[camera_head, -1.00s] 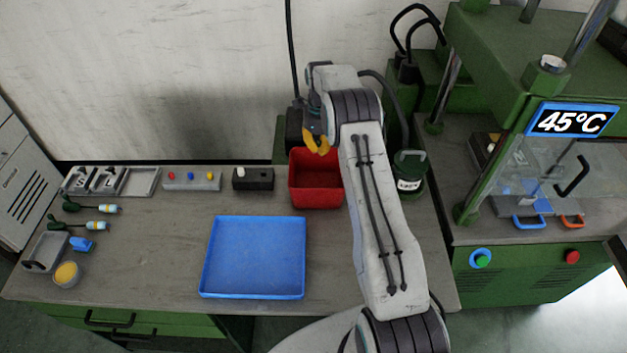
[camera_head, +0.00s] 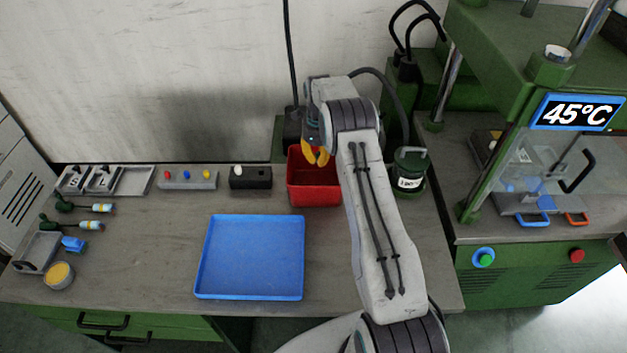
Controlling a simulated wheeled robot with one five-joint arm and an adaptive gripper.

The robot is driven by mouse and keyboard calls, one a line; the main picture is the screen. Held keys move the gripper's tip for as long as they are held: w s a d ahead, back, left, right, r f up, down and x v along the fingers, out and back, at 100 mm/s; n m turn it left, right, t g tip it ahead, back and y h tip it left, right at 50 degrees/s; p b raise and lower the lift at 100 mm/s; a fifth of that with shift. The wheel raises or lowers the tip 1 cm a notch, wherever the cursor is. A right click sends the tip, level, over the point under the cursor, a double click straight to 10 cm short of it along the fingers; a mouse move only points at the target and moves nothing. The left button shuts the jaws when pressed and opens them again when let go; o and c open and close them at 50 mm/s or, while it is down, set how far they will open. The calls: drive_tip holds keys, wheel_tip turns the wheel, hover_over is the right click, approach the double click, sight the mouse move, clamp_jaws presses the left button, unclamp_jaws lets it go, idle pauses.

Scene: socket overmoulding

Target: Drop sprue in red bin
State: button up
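The red bin (camera_head: 314,194) stands on the bench near the wall, behind and right of the blue tray. My gripper (camera_head: 317,157), with yellow fingers, points down over the back part of the bin's opening, at about rim height. The fingers look small here, and I cannot tell whether they are apart or closed. No sprue can be made out in the fingers. The inside of the bin is only partly visible, and my arm covers its right side.
A blue tray (camera_head: 250,257) lies empty in front of the bin. A black box with a white knob (camera_head: 250,177) stands left of the bin, and a dark green canister (camera_head: 409,171) stands to its right. The green press (camera_head: 520,110) is at the right.

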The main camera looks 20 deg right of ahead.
drive_tip(key=o, duration=0.6)
drive_tip(key=shift+c, duration=0.2)
wheel_tip(320, 180, up, 12)
drive_tip(key=shift+r, duration=0.1)
idle(0.3)
idle(0.5)
